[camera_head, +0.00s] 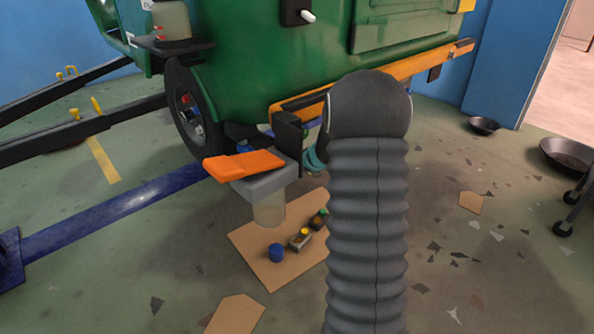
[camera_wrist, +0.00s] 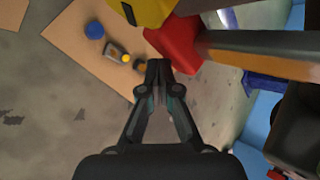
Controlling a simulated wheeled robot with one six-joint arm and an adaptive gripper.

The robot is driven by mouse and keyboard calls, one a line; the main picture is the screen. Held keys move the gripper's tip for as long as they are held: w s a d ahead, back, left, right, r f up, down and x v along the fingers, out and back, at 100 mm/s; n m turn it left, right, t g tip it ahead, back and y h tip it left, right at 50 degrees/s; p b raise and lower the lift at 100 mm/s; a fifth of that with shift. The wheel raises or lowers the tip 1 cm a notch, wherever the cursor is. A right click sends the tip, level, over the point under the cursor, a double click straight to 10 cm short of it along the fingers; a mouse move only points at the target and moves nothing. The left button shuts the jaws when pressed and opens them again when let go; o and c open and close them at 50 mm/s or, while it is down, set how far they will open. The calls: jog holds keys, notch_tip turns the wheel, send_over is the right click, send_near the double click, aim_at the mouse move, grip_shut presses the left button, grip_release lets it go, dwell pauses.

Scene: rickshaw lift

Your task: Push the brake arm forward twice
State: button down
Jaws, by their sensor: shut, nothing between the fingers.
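My gripper (camera_wrist: 158,68) is shut and empty in the wrist view. Its fingertips are close beside a red part (camera_wrist: 178,42); I cannot tell whether they touch it. In the head view, a flat orange lever-like piece (camera_head: 243,163) sits on a grey block (camera_head: 268,182) with a clear jar under it, below the green rickshaw body (camera_head: 225,70). I cannot tell for sure which part is the brake arm. My arm hides most of my gripper in the head view.
A brown cardboard sheet (camera_head: 262,245) on the floor holds a blue cap (camera_head: 276,252) and small bottles. A blue lift beam (camera_head: 120,205) lies at left by the wheel (camera_head: 190,108). Dark pans (camera_head: 570,154) are at right. An orange rail (camera_head: 430,60) runs along the body.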

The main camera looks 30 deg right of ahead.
jog(key=shift+w+a, duration=0.2)
jog(key=shift+w, duration=0.4)
jog(key=shift+w+a, duration=0.15)
jog(key=shift+w, duration=0.4)
dwell(1.3)
jog(key=shift+s, duration=0.1)
dwell(0.4)
jog(key=shift+s+d+b, duration=0.25)
jog(key=shift+s+b, duration=0.25)
jog(key=shift+s, duration=0.4)
jog(key=shift+s+d+b, duration=0.25)
jog(key=shift+s+b, duration=0.25)
jog(key=shift+s, duration=0.4)
jog(key=shift+s+d+b, duration=0.25)
jog(key=shift+s+b, duration=0.25)
jog(key=shift+s, duration=0.4)
jog(key=s+b, duration=0.1)
jog(key=s, duration=0.1)
jog(key=s+d+b, duration=0.1)
jog(key=s, duration=0.1)
jog(key=shift+s+d+r, duration=0.1)
jog(key=shift+s+d, duration=0.1)
jog(key=shift+s, duration=0.2)
